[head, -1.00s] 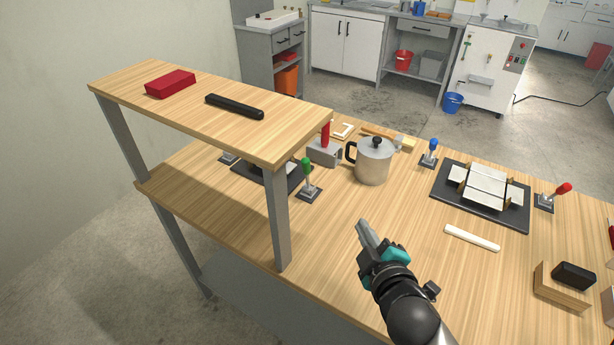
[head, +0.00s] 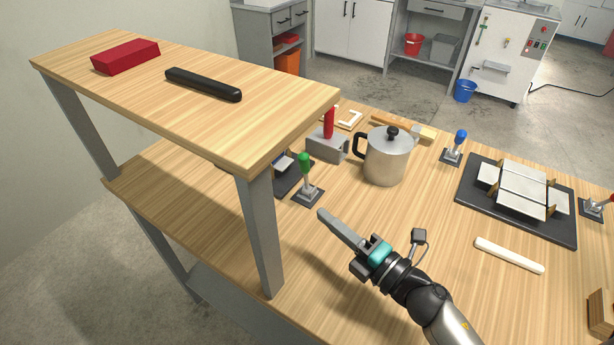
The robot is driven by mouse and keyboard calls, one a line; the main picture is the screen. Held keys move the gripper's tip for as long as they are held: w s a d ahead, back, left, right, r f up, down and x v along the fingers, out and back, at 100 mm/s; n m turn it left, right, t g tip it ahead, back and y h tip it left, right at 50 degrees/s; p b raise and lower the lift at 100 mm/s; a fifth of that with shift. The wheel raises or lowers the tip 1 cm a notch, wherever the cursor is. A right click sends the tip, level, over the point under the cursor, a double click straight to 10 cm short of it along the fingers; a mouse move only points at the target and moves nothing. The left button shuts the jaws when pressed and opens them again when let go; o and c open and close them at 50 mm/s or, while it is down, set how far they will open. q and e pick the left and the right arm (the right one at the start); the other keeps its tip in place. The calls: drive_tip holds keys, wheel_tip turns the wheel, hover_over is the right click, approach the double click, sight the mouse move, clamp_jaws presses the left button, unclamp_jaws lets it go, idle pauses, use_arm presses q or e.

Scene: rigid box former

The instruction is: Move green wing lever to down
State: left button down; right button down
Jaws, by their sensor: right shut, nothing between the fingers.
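The green wing lever (head: 305,170) stands on a small dark base plate on the table, close to the shelf's front post. Its green knob is at the top and its stick is near upright. My right gripper (head: 323,215) is shut and empty, its fingertips a little in front of and to the right of the lever's base, apart from it. A black box former (head: 292,182) beside the lever is mostly hidden behind the shelf. My left gripper is not in view.
A raised wooden shelf (head: 215,115) with a grey post (head: 262,235) stands left of the lever. A steel pot (head: 387,160) and a grey block with a red handle (head: 327,145) stand behind. A blue lever (head: 456,146) and another former (head: 517,190) are right; a white bar (head: 508,254) lies in front.

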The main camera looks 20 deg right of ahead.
sight(306, 174)
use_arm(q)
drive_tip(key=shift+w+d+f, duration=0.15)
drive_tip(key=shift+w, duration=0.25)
use_arm(e)
drive_tip(key=w, duration=1.2)
drive_tip(key=shift+w+a, duration=0.2)
drive_tip(key=shift+a, duration=0.1)
drive_tip(key=shift+f, duration=0.1)
use_arm(q)
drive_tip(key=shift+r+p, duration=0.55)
drive_tip(key=shift+p, duration=0.2)
use_arm(e)
drive_tip(key=shift+w+d+r+m, duration=0.2)
drive_tip(key=shift+d+m, duration=0.1)
drive_tip(key=shift+m, duration=0.1)
